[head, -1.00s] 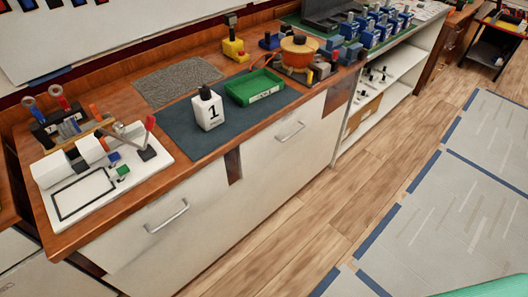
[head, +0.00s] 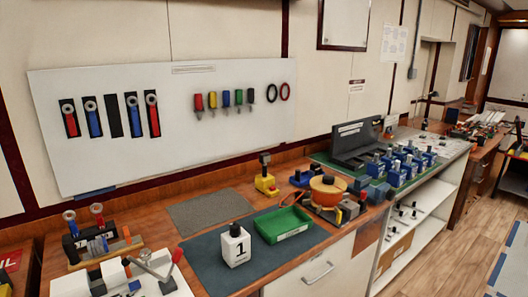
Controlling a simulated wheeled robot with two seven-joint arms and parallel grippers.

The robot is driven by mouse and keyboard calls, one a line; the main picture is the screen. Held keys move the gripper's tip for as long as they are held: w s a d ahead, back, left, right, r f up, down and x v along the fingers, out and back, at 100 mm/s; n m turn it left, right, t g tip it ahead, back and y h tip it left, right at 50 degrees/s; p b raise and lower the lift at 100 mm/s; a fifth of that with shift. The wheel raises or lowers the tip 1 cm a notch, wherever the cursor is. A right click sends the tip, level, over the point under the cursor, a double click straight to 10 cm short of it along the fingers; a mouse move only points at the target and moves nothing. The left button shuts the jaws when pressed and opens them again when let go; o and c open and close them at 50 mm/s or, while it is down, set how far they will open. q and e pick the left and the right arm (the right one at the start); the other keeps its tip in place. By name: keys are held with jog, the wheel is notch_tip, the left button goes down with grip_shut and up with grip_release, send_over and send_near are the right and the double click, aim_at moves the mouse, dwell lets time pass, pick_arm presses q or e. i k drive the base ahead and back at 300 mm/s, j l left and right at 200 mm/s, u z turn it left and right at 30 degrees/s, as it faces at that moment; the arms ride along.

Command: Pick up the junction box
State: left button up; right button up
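Nothing in view is plainly marked as the junction box, so I cannot tell which thing it is. A yellow block with a dark knob (head: 266,178) stands behind the tray. Several blue boxes with grey tops (head: 398,172) stand in rows at the right on a green mat. Neither of my grippers shows in the head view.
An orange round device (head: 327,189) stands right of the tray. A white board with tools (head: 98,130) hangs on the wall. A white panel with a lever (head: 150,280) is at the lower left. The grey mat (head: 210,210) is bare. Floor (head: 455,255) is free at the right.

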aim_at(236, 249)
jog(key=i+l, duration=0.6)
jog(key=l, duration=0.25)
jog(key=i+l+u, duration=0.15)
jog(key=u, duration=0.25)
jog(key=i+l+u, duration=0.1)
jog(key=l+u, duration=0.15)
jog(key=u, duration=0.15)
jog(key=l+u, duration=0.25)
jog(key=u, duration=0.15)
jog(key=i+l, duration=0.05)
